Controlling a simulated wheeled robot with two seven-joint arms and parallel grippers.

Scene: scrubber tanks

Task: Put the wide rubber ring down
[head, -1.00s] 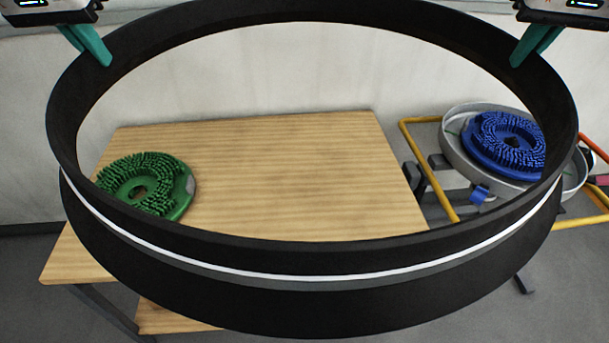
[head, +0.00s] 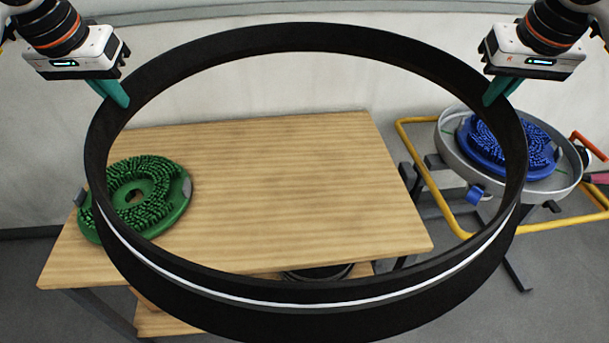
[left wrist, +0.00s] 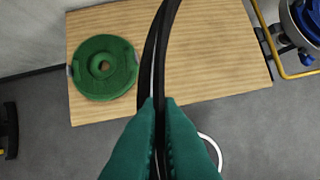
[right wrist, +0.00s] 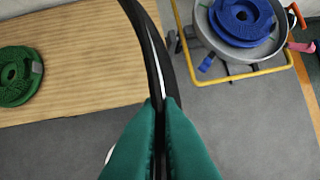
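The wide rubber ring (head: 300,290) is black with a white stripe around its outside. It hangs in the air in front of the wooden table (head: 290,180), held at both sides. My left gripper (head: 118,98) is shut on the ring's left wall; the left wrist view shows its green fingers (left wrist: 160,105) pinching the ring's wall. My right gripper (head: 490,98) is shut on the ring's right wall, with its fingers (right wrist: 160,105) on either side of the wall in the right wrist view. The table's middle shows through the ring.
A green round brush (head: 135,200) lies on the table's left part. At right, a blue brush (head: 505,145) sits in a grey round pan (head: 560,185) on a yellow-framed stand (head: 450,212). The table's middle and right are bare. A dark round thing (head: 318,272) shows below the table.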

